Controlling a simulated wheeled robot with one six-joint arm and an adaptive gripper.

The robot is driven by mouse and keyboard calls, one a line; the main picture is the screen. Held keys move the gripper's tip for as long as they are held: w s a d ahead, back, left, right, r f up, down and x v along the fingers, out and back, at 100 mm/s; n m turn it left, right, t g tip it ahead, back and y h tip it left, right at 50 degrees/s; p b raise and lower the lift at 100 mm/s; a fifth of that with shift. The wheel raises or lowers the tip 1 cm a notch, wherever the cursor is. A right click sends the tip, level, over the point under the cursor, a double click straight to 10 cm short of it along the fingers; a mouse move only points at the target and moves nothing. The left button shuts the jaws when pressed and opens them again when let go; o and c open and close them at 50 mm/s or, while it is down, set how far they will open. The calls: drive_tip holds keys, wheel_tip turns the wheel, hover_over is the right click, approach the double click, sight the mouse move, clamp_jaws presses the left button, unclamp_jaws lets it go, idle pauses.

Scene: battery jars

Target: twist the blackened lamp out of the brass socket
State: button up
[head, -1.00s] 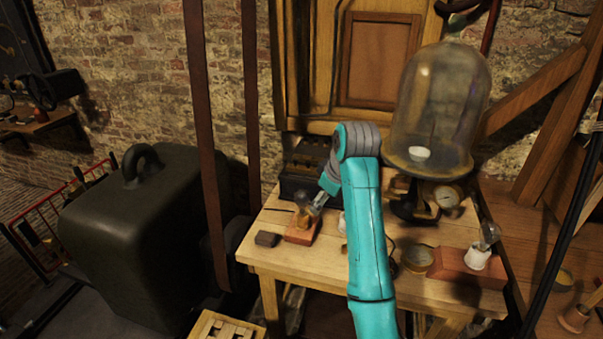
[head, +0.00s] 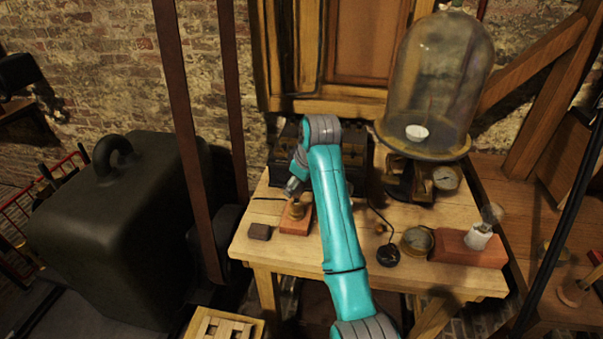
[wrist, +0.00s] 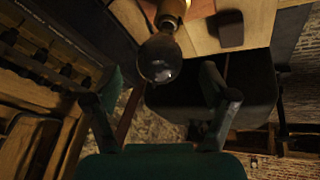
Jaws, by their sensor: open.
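The blackened lamp (wrist: 160,58) is a dark round glass bulb in the wrist view. It sits in the brass socket (wrist: 172,14), whose base is cut off by the top edge. In the head view the brass socket (head: 296,210) stands on a reddish wooden block at the table's front left. My gripper (head: 292,187) is just above it there and hides most of the lamp. In the wrist view my gripper (wrist: 161,70) is open, with one finger on each side of the bulb. I see no clear contact with the glass.
A dark block (head: 259,231) lies left of the socket. A clear lamp (head: 492,212) in a white holder (head: 479,236) stands on a red block at the right. A glass bell jar (head: 440,80) is behind. A dark strap (head: 180,130) hangs left of the table.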

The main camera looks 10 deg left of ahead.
drive_tip(key=shift+x, duration=1.9)
drive_tip(key=c, duration=1.4)
drive_tip(key=n+g+y, duration=0.1)
drive_tip(key=n, duration=0.2)
drive_tip(key=shift+d+n, duration=0.1)
drive_tip(key=shift+n, duration=0.3)
drive_tip(key=shift+f+n+g+y, duration=0.1)
drive_tip(key=shift+n+g+y, duration=0.35)
drive_tip(key=shift+n, duration=0.85)
drive_tip(key=n+g, duration=0.1)
drive_tip(key=n, duration=0.1)
drive_tip(key=shift+n+g, duration=0.25)
drive_tip(key=shift+n, duration=0.15)
drive_tip(key=n+g, duration=0.1)
drive_tip(key=n, duration=0.2)
drive_tip(key=shift+n+g, duration=0.3)
